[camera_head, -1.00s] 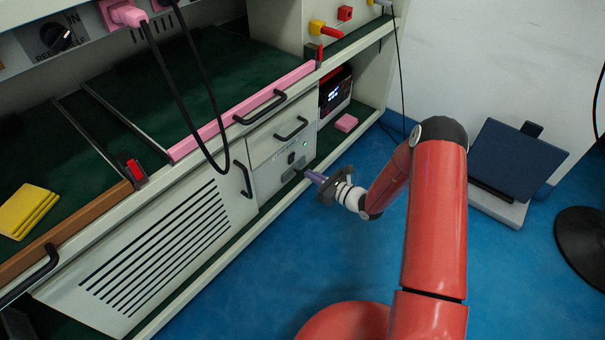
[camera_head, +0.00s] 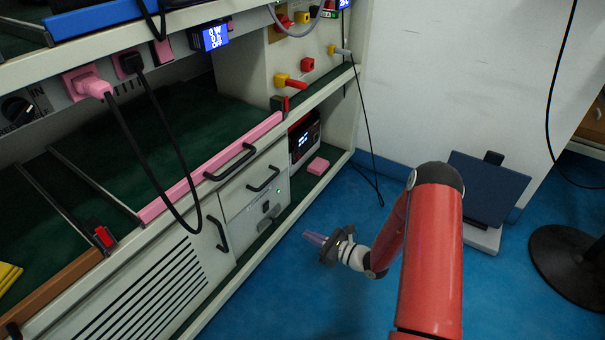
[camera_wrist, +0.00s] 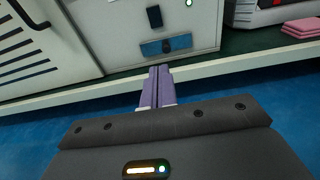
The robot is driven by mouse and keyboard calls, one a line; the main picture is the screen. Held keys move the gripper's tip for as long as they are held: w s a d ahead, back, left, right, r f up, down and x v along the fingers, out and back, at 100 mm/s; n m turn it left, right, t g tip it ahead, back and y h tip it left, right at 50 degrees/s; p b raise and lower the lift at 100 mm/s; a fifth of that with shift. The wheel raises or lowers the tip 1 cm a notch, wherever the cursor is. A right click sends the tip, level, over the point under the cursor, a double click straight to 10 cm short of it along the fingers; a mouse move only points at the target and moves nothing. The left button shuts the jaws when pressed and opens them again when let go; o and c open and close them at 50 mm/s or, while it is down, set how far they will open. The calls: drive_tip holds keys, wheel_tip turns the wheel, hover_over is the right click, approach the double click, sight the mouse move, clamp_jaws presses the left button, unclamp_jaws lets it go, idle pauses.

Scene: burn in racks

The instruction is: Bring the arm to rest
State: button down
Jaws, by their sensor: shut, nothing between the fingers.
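My gripper (camera_head: 307,236) is at the end of my red arm, over the blue floor and in front of the rack's lower cabinet. Its purple fingers are closed together with nothing between them, as the wrist view (camera_wrist: 156,72) shows. The fingers point toward the lower panel, which has a dark latch or handle (camera_head: 268,216) in the head view. A gap of floor shows between the fingertips and the rack. In the wrist view a blue-grey plate with a dark knob (camera_wrist: 166,46) lies just beyond the fingertips.
The rack's lower ledge (camera_head: 317,191) holds a pink block (camera_head: 318,166) beside a lit device (camera_head: 304,137). A dark blue panel on a white base (camera_head: 487,190) stands right of my arm. A black round stand (camera_head: 575,265) is farther right. Black cables hang at the rack.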

drive_tip(key=s+a+r+n+g+h+p, duration=0.1)
drive_tip(key=s+a+r+n+g, duration=0.15)
drive_tip(key=s+r+n, duration=0.4)
drive_tip(key=s+a+r+n+g+p, duration=0.1)
drive_tip(key=r+n+g+p, duration=0.2)
drive_tip(key=r, duration=0.7)
drive_tip(key=s+a+r+n+g+h, duration=0.1)
drive_tip(key=s+r+n+g, duration=0.35)
drive_tip(key=r, duration=0.45)
drive_tip(key=s+d+r+n+t+h+p, duration=0.2)
drive_tip(key=s+d+r+n+h, duration=0.3)
drive_tip(key=s+r, duration=0.3)
drive_tip(key=s+d+r+n+t+h+p, duration=0.3)
drive_tip(key=s+d+r+n+h, duration=0.3)
drive_tip(key=s+r, duration=0.3)
wheel_tip(320, 180, up, 3)
drive_tip(key=shift+s+d+f+n+h+p, duration=0.1)
drive_tip(key=shift+s+d+n+h+p, duration=0.2)
drive_tip(key=shift+d+p, duration=0.2)
